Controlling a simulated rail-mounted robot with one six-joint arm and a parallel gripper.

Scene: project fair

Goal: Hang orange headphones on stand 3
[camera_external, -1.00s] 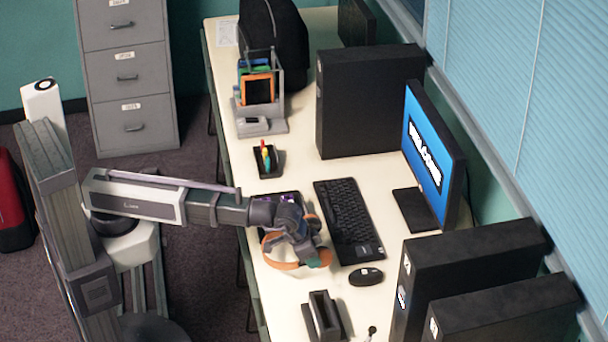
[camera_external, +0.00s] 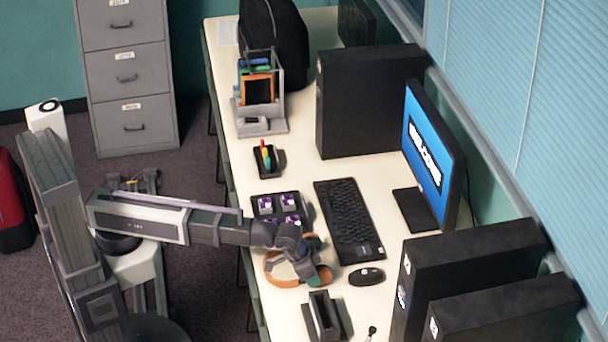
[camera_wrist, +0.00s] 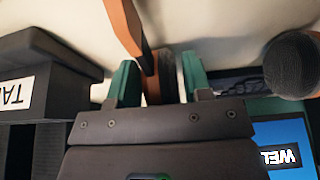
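The orange headphones (camera_external: 274,276) are at the near part of the white desk in the external view, with the band curving out to the left of my gripper (camera_external: 318,273). In the wrist view, the green fingers of my gripper (camera_wrist: 160,82) are on both sides of an orange and dark part of the headphones (camera_wrist: 122,24) and appear closed on it. A dark round ear pad shows at the right of that view. My wrist hides part of the headphones. Whether they touch the desk is unclear. I cannot identify stand 3 by any label.
A dark slotted holder (camera_external: 323,314) stands just below my gripper. A dark tray with purple items (camera_external: 277,206) lies above it. The keyboard (camera_external: 349,219) and mouse (camera_external: 366,276) are to the right. Black computer cases (camera_external: 465,268) and the monitor (camera_external: 433,150) stand farther right.

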